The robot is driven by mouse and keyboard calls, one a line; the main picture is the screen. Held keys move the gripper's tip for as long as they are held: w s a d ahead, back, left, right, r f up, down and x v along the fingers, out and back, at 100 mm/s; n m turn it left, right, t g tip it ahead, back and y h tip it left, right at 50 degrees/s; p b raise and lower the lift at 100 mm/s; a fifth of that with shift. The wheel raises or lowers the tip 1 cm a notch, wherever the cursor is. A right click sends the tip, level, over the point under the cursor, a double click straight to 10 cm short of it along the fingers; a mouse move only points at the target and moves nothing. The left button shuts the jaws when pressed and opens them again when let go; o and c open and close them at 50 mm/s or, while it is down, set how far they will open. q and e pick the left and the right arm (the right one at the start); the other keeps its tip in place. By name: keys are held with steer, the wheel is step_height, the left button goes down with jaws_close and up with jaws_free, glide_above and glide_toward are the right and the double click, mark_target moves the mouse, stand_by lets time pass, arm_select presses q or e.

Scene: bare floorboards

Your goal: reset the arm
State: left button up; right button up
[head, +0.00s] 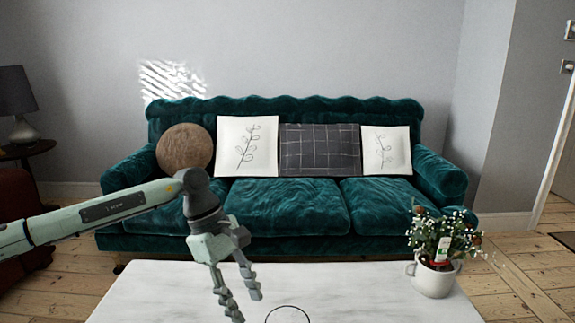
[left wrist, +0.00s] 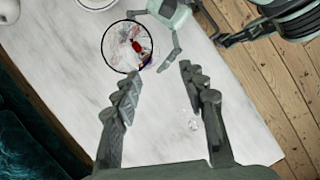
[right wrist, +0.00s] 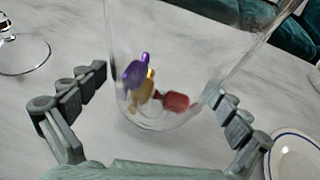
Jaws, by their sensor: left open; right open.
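My left gripper (head: 243,306) is open and empty above the white marble table in the head view, fingers pointing down. Its two fingers also show apart in the left wrist view (left wrist: 160,88). My right gripper (right wrist: 155,110) is open in the right wrist view, with a finger on either side of a clear glass (right wrist: 180,60). Whether they touch it cannot be told. The glass holds small purple, gold and red items. Its dark rim shows in the left wrist view (left wrist: 104,40). The right gripper is not visible in the head view.
A potted plant in a white mug (head: 433,281) stands on the table's right side. A teal sofa (head: 285,210) with several cushions is behind the table (head: 150,290). A blue-rimmed plate (right wrist: 295,155) and a clear round base (right wrist: 25,60) flank the glass.

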arm_select(q)
steer(key=s+a+r+m+g+y, duration=0.1)
steer(key=s+a+m+y, duration=0.1)
steer(key=a+m, duration=0.3)
steer(key=s+a+r+m+g+y, duration=0.1)
steer(key=s+a+r+m+y, duration=0.1)
steer(key=s+a+m, duration=0.2)
steer(key=a+m, duration=0.1)
steer(key=m, duration=0.2)
steer(key=shift+a+m, duration=0.15)
steer(key=shift+m, duration=0.25)
